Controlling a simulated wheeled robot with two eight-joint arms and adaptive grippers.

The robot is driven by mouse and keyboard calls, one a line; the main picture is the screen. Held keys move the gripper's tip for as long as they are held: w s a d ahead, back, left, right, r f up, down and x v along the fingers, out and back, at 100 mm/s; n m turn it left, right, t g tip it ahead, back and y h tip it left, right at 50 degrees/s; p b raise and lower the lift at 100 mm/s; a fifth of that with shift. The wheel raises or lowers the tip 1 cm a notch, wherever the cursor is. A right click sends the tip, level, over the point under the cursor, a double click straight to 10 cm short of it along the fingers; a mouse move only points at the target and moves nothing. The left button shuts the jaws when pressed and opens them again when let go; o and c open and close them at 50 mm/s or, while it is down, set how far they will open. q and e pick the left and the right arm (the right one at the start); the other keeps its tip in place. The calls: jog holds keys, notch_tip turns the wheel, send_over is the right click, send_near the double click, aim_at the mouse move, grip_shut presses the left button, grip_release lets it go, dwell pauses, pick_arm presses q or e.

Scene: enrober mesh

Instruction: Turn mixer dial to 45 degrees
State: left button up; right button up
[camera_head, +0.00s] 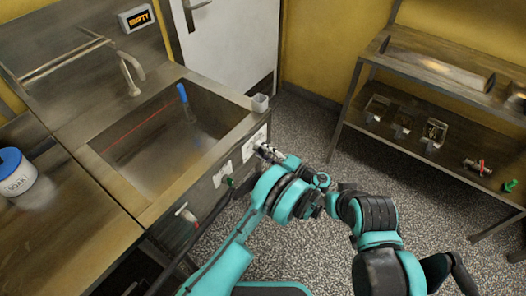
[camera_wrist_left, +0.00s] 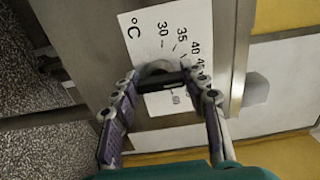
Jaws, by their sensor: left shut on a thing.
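My left gripper (camera_wrist_left: 168,85) is shut on the dial, one finger on each side. In the head view my left gripper (camera_head: 268,152) is at the front panel of the sink counter, and the dial is mostly hidden there. My right gripper is not clearly seen.
The sink basin (camera_head: 150,153) holds a blue-handled tool (camera_head: 183,95). A small grey cup (camera_head: 260,103) stands on the counter's corner. A second white plate (camera_head: 222,175) and a lever (camera_head: 186,214) are on the panel. A shelf rack (camera_head: 440,75) stands right; open floor lies between.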

dwell(0.4)
pick_arm(q)
jog(key=o, duration=1.2)
